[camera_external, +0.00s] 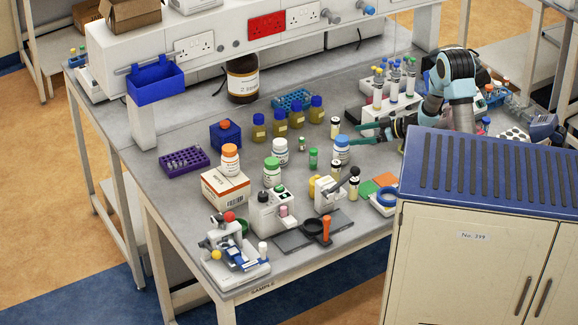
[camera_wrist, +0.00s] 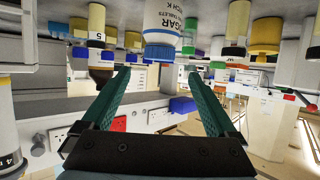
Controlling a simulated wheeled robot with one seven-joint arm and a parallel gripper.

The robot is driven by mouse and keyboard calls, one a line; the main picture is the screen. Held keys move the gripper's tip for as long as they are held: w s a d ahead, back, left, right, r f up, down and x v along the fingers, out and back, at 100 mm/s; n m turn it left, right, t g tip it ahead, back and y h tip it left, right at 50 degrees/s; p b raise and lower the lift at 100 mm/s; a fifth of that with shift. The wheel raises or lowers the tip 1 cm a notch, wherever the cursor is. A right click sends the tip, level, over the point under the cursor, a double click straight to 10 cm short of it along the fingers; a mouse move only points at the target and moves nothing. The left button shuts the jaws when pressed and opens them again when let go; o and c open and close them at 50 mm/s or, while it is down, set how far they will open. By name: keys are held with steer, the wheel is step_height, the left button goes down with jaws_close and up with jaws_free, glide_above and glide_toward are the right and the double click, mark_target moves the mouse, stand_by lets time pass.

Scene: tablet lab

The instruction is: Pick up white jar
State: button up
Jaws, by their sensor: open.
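Several white jars stand on the bench. One has a blue lid (camera_external: 341,142), one a white lid (camera_external: 280,144), one an orange lid (camera_external: 230,150) and one a green lid (camera_external: 272,163). Which one the task means, I cannot tell. My gripper (camera_external: 359,133) is open and empty, reaching left just behind the blue-lidded jar. The wrist view is upside down. There, the blue-lidded jar (camera_wrist: 163,18) hangs from the top, ahead of and between the spread fingers of my gripper (camera_wrist: 157,74), apart from them.
Small vials (camera_external: 335,127) stand close by the fingers. Amber bottles with blue caps (camera_external: 297,117) stand farther back. A cardboard-style box (camera_external: 226,188) is under the orange-lidded jar. A purple rack (camera_external: 184,160) is at left. A blue-topped cabinet (camera_external: 490,175) blocks the front right.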

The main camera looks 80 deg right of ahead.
mark_target(341, 138)
steer(key=x, duration=0.4)
steer(key=shift+w+f+p, duration=0.1)
steer(key=shift+w+p, duration=0.25)
steer(key=shift+p, duration=0.05)
steer(key=shift+f+p+x, duration=0.2)
steer(key=shift+p+x, duration=0.35)
steer(key=shift+x, duration=0.8)
steer(key=shift+f+p+x, duration=0.15)
steer(key=shift+p+x, duration=0.4)
steer(key=shift+x, duration=0.8)
steer(key=shift+s, duration=0.15)
steer(key=shift+c, duration=0.3)
steer(key=c, duration=1.4)
jaws_close()
steer(key=shift+r, duration=0.15)
